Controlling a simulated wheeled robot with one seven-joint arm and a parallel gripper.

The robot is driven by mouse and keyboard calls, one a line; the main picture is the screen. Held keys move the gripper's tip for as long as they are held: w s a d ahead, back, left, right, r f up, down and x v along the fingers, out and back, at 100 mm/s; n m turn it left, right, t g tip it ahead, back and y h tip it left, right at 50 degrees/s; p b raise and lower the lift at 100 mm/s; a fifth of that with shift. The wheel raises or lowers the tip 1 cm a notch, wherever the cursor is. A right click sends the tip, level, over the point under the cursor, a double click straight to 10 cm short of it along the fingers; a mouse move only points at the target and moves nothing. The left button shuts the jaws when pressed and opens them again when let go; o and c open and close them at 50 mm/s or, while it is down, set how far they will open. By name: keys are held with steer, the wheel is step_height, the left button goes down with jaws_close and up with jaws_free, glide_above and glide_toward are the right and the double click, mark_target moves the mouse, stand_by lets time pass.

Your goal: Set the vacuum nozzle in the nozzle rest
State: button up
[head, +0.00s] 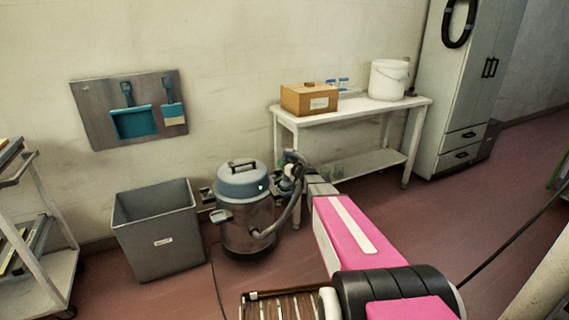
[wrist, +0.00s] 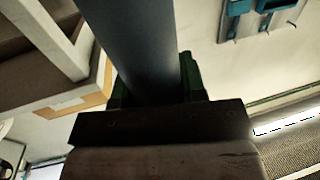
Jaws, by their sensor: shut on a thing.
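The grey-blue drum vacuum (head: 245,205) stands on the floor near the wall, and its ribbed hose (head: 292,215) curves up on its right toward my gripper. My gripper (head: 292,172) is just right of the vacuum's lid, at the end of my pink arm, and small in the head view. In the wrist view my gripper (wrist: 155,88), with green fingers, is shut around a smooth dark blue-grey tube, the vacuum nozzle (wrist: 130,40). The nozzle's far end is outside the wrist view. A small dark fitting (head: 207,195) shows left of the vacuum; I cannot tell whether it is the nozzle rest.
A grey bin (head: 160,235) stands left of the vacuum. A white table (head: 350,110) behind my gripper carries a cardboard box (head: 309,99) and white bucket (head: 388,80). A board (head: 90,105) with teal tools hangs on the wall. A trolley (head: 45,265) is at far left.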

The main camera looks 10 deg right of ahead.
steer(key=shift+f, duration=0.4)
stand_by(0.4)
steer(key=o, duration=1.1)
steer(key=shift+s, duration=0.1)
